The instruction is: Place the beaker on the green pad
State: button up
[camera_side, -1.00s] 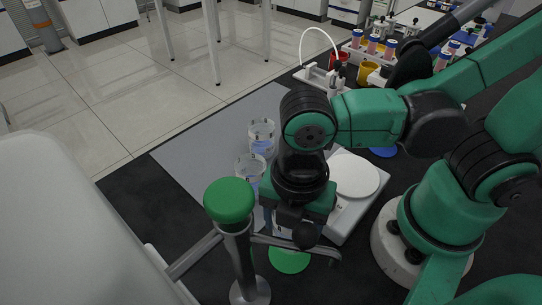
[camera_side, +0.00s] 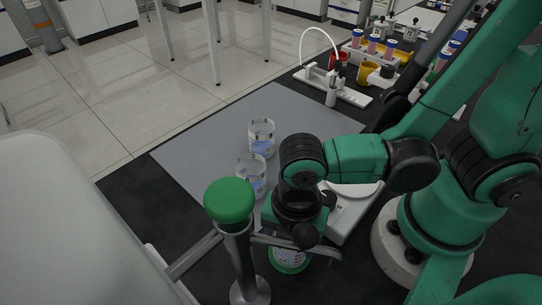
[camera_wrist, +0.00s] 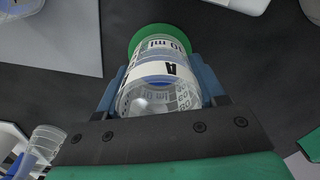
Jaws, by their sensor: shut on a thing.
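In the side view my gripper (camera_side: 290,243) points down over the green pad (camera_side: 290,269), and the beaker's lower part (camera_side: 287,256) shows just above or on the pad. I cannot tell whether the beaker's base touches the pad.
Two other beakers (camera_side: 261,137) (camera_side: 250,174) stand on the grey mat (camera_side: 200,150), left of my gripper. A green-capped metal post (camera_side: 229,200) stands in front, close to the pad. A white scale (camera_side: 345,222) is right behind my gripper. Tube racks (camera_side: 375,52) stand farther back.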

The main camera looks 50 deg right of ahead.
jog(key=shift+f, duration=0.1)
jog(key=o, duration=1.3)
notch_tip(320, 180, up, 12)
jog(key=w+d+m+t, duration=0.2)
jog(key=w+d+m, duration=0.1)
jog(key=m, duration=0.4)
jog(key=w+d+m+t, duration=0.2)
jog(key=w+d+m, duration=0.2)
jog(key=d+m, duration=0.2)
jog(key=w+d+m+t, duration=0.3)
jog(key=w+d+m, duration=0.1)
jog(key=m, duration=0.5)
jog(key=shift+w+d, duration=0.1)
jog(key=shift+d, duration=0.45)
